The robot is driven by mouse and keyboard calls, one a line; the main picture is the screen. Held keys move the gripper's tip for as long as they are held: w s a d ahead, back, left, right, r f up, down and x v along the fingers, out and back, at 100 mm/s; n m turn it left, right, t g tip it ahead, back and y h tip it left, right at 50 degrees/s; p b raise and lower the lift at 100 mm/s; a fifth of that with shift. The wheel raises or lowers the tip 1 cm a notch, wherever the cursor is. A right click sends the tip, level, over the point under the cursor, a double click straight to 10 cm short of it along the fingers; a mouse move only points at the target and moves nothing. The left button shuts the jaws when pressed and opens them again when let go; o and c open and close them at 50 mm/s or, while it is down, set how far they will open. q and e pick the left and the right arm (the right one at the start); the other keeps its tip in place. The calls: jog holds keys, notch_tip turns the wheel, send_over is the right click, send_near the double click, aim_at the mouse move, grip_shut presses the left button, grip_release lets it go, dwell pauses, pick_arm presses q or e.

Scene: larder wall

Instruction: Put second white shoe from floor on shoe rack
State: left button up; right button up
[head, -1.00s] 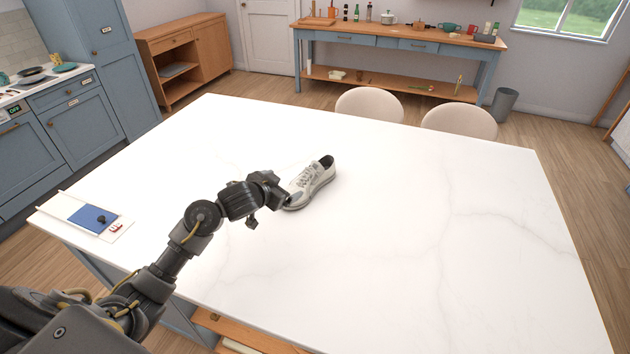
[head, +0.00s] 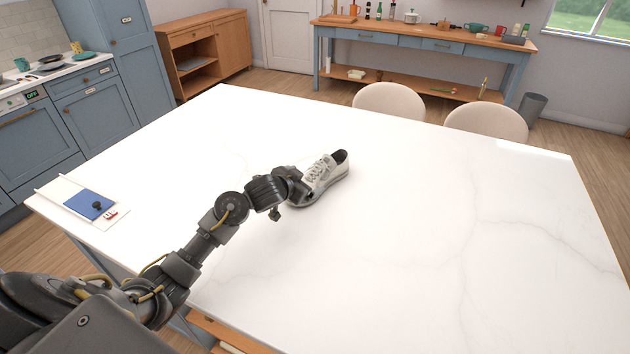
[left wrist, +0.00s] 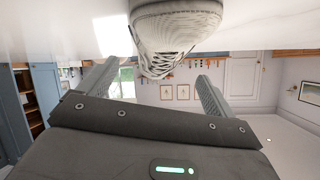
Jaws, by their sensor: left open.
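A white shoe (head: 322,176) with a grey sole and toe lies on the white marble table, its toe toward my left gripper and its heel pointing away to the upper right. My left gripper (head: 296,194) is at the toe end of the shoe in the head view, its fingers partly hidden. In the left wrist view the fingers (left wrist: 153,88) are spread apart, and the shoe (left wrist: 172,32) shows beyond and between them. I cannot tell whether they touch it. My right gripper is not in view. No shoe rack and no floor shoe can be made out.
The marble table (head: 400,250) is broad and mostly clear. A white tray with a blue pad (head: 90,203) lies at its left edge. Two pale chairs (head: 388,103) stand at the far side. A blue sideboard (head: 420,42) and a grey bin (head: 530,108) are farther back.

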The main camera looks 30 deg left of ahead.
aim_at(315, 177)
pick_arm(q)
jog(key=x, duration=0.2)
jog(key=shift+w+f, duration=0.2)
jog(key=shift+w, duration=0.15)
jog(key=p+x, duration=0.1)
jog(key=x, duration=0.4)
jog(key=shift+a, duration=0.15)
jog(key=c, duration=1.4)
